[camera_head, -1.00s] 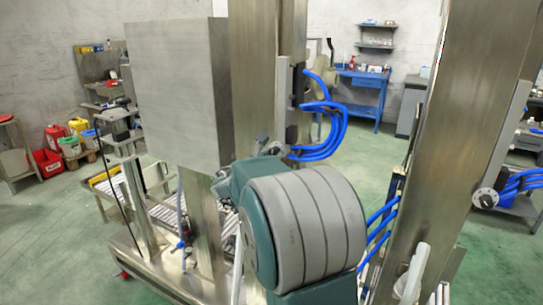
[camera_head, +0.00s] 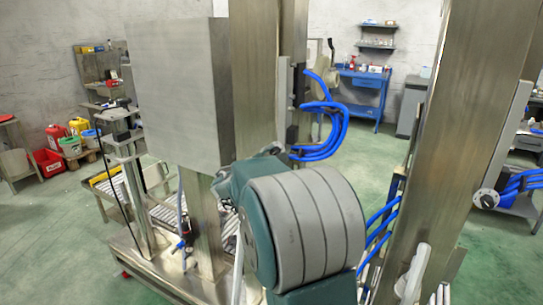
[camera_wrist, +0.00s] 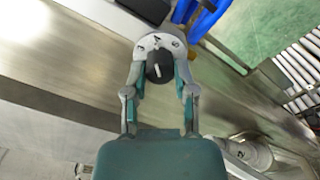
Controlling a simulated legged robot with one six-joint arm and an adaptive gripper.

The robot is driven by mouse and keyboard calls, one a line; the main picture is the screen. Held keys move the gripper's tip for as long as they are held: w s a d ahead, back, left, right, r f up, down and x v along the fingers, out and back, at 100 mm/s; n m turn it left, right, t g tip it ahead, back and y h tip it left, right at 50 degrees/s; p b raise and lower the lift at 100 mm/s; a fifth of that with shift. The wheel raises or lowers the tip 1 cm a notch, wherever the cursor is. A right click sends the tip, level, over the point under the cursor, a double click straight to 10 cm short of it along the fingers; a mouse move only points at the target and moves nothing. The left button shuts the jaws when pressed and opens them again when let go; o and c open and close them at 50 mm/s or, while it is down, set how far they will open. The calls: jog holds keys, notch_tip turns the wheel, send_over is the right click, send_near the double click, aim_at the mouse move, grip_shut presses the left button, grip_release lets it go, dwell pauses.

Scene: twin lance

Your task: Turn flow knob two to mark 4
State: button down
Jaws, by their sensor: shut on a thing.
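My gripper (camera_wrist: 159,56) has its two fingers on either side of a black round knob (camera_wrist: 159,70) in the wrist view and is shut on it. The knob has a pale pointer line, which looks slightly tilted from the 4. Behind it is a white dial (camera_wrist: 148,42) with marks 3, 4 and 5 showing, the 4 near the top middle; the rest is hidden by the knob and fingers. In the head view my arm hides my gripper. Another dark knob on a white dial (camera_head: 487,199) sits on the right column.
Blue hoses (camera_wrist: 205,20) run close beside the gripped dial. A steel column surface (camera_wrist: 60,75) lies behind it. A round grey part marked 2 (camera_wrist: 248,153) is at the lower right. A grey box (camera_head: 175,95) stands left of my arm.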

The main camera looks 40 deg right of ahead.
jog(key=shift+m, duration=0.5)
jog(key=shift+c, duration=2.2)
grip_release()
jog(key=v, duration=1.2)
jog(key=shift+f, duration=0.15)
